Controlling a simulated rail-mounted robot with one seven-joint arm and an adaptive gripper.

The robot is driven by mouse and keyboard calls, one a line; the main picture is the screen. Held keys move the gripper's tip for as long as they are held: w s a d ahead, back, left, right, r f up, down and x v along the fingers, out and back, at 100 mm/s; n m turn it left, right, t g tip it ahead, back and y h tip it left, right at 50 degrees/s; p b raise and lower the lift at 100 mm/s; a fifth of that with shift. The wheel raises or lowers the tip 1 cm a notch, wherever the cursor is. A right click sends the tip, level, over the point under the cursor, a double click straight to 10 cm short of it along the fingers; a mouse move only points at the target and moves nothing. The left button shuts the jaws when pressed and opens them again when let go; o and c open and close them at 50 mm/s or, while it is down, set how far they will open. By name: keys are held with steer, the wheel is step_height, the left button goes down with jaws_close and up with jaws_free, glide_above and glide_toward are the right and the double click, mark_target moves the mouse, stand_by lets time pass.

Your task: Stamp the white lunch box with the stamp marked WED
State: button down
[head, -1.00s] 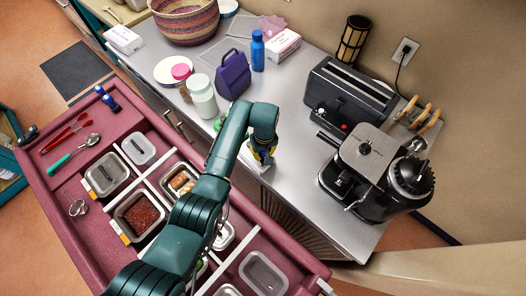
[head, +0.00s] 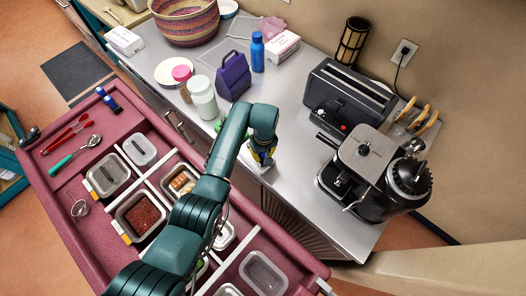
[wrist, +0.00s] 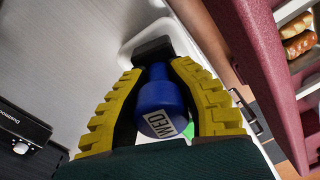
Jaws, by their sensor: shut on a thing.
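My gripper (wrist: 165,105) has yellow ridged fingers and is shut on the blue stamp (wrist: 158,97). A white label reading WED shows on the end of its handle, and its dark base (wrist: 152,48) points away from the wrist camera. The white lunch box (wrist: 180,33) lies beyond the stamp, partly hidden by it and the fingers. I cannot tell whether the base touches the box. In the head view my gripper (head: 262,155) points down near the counter's front edge, over the white box (head: 248,160), which the arm mostly hides.
A black toaster (head: 345,97) and a coffee machine (head: 365,165) stand to the right. A purple bag (head: 233,77), a pale jar (head: 202,97) and a blue bottle (head: 257,52) stand behind. The maroon cart (head: 70,210) with food containers is at front left.

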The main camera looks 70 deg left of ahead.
step_height(320, 180, up, 10)
steer(key=p, duration=0.7)
steer(key=shift+w+a+f+p, duration=0.1)
steer(key=shift+f+p, duration=0.15)
steer(key=shift+p, duration=0.15)
steer(key=shift+f, duration=0.1)
